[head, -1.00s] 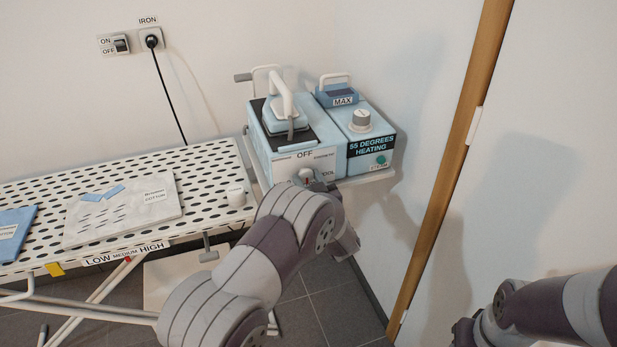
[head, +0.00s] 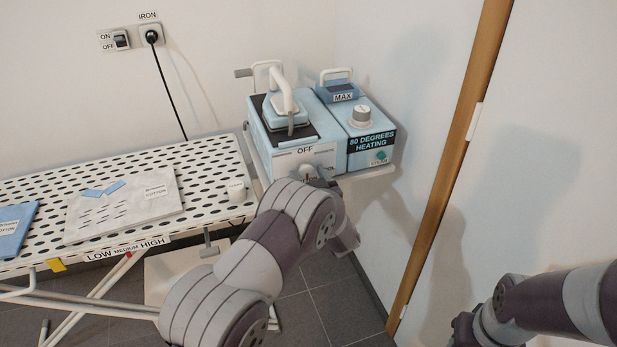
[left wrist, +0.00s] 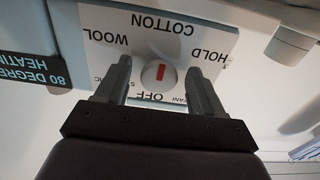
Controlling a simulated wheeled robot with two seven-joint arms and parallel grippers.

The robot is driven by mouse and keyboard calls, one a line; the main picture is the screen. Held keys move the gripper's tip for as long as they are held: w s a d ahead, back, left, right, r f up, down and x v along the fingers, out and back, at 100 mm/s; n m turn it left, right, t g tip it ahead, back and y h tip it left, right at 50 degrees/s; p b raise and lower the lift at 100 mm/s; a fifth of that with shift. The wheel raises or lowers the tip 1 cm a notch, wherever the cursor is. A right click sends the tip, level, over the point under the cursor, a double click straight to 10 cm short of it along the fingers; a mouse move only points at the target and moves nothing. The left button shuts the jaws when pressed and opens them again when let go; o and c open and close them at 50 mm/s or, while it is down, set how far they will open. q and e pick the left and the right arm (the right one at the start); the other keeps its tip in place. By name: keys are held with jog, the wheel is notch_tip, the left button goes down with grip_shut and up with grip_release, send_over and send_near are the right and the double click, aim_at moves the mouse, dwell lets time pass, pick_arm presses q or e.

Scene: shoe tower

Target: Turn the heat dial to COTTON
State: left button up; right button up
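The heat dial (left wrist: 158,75) is a pale round knob with a red mark, on a white panel (left wrist: 108,22) with OFF, WOOL, COTTON and HOLD printed around it. The panel appears upside down in the left wrist view. The red mark lies along the line between OFF and COTTON; which end points is unclear. My left gripper (left wrist: 157,64) is open, one finger on each side of the dial, with visible gaps. In the head view my left arm partly hides the dial on the front of the iron station (head: 262,150). My right gripper is out of view.
An iron (head: 287,112) rests on the station. Beside it is a box (head: 370,118) with a knob and an "80 DEGREES HEATING" display. The ironing board (head: 205,160) with folded cloths stands to the left. A wall and wooden post (head: 450,170) are on the right.

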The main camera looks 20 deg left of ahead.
pick_arm(q)
jog(key=v, duration=1.2)
jog(key=shift+s+d, duration=0.2)
jog(key=shift+s, duration=0.1)
